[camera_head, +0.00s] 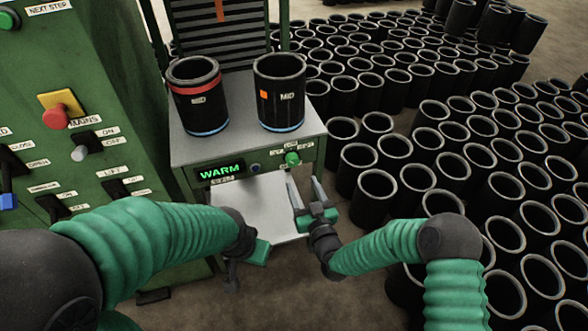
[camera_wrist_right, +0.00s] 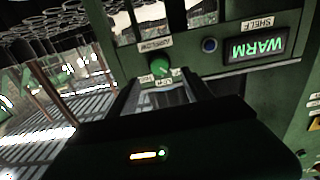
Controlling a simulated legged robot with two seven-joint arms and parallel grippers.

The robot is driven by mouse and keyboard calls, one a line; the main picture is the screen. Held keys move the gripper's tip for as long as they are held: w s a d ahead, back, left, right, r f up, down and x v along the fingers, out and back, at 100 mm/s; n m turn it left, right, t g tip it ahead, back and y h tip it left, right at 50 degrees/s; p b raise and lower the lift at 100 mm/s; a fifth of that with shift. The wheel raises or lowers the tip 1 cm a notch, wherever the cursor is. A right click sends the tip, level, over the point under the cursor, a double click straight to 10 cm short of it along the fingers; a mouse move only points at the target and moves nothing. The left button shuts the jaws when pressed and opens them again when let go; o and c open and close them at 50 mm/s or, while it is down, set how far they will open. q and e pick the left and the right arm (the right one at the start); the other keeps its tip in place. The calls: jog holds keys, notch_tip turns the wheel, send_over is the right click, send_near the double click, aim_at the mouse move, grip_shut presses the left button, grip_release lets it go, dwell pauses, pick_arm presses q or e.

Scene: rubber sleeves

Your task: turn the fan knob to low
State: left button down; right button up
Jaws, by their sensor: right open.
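The green fan knob (camera_head: 292,158) is on the front panel of the small green cart, right of the lit WARM display (camera_head: 220,171). In the right wrist view, which is upside down, the knob (camera_wrist_right: 160,67) sits among small white labels, one of which seems to read AIRFLOW. I cannot tell its setting. My right gripper (camera_head: 303,187) is open and empty, its fingers pointing up toward the panel just below the knob, not visibly touching it. My left gripper (camera_head: 245,262) hangs low in front of the cart; its fingers are unclear.
Two black sleeves (camera_head: 198,100) (camera_head: 280,95) stand on the cart top (camera_head: 240,143). A small dark-blue button (camera_head: 255,168) lies between display and knob. A green control cabinet (camera_head: 110,50) with switches is at left. Many black sleeves (camera_head: 397,150) fill the floor at right.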

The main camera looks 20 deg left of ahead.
aim_at(294, 164)
jog(key=x, duration=0.4)
jog(key=shift+w+d+b, duration=0.25)
jog(key=shift+w+b, duration=0.05)
jog(key=shift+b, duration=0.1)
jog(key=x, duration=0.4)
jog(key=shift+s+a+b, duration=0.1)
jog(key=shift+a+b, duration=0.25)
jog(key=shift+a, duration=0.3)
jog(key=shift+d, duration=0.3)
jog(key=shift+c, duration=1.8)
pick_arm(q)
jog(key=shift+d+f, duration=0.25)
jog(key=shift+f, duration=0.65)
pick_arm(e)
grip_shut()
